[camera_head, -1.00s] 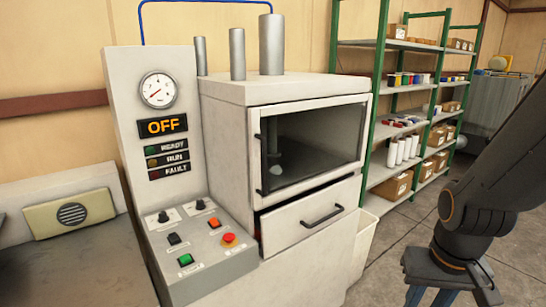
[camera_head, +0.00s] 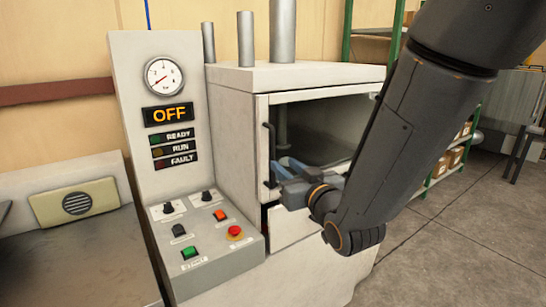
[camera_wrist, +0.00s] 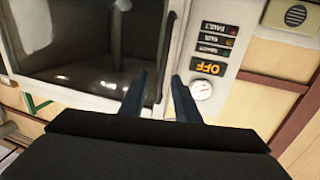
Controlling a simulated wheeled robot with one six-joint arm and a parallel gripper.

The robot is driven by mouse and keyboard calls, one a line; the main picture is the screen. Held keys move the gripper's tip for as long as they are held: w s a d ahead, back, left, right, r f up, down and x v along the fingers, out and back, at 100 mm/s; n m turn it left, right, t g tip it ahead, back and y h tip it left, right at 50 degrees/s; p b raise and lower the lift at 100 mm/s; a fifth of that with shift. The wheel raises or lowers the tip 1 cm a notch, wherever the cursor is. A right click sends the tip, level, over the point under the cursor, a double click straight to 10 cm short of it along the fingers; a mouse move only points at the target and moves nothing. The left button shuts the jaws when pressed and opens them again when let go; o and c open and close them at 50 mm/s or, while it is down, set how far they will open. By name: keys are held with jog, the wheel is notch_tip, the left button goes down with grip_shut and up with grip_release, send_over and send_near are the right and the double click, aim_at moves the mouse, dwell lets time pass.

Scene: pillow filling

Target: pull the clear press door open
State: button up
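The press door (camera_head: 322,98) has a pale frame around a clear window. It looks shut on the white press (camera_head: 230,130). A dark vertical handle (camera_head: 268,140) is on the door's left side. My gripper (camera_head: 281,168) is in front of the handle's lower part. In the wrist view, which is upside down, my gripper (camera_wrist: 160,75) is open, and the handle (camera_wrist: 167,45) shows between the lines of its two fingers. I cannot tell whether the fingers touch the handle. My arm hides the right part of the door.
The control panel (camera_head: 205,240) with buttons and an OFF display (camera_head: 166,115) stands just left of the door. A drawer (camera_head: 290,225) lies below it, partly hidden by my gripper. Shelves (camera_head: 440,170) stand behind to the right. Open floor (camera_head: 450,240) lies at the right.

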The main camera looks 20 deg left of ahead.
aim_at(274, 156)
jog(key=p+x, duration=0.1)
jog(key=x, duration=0.3)
jog(key=p+x, duration=0.1)
jog(key=x, duration=0.3)
jog(key=shift+s+a+r, duration=0.15)
jog(key=shift+r, duration=0.05)
jog(key=shift+c, duration=0.4)
grip_shut()
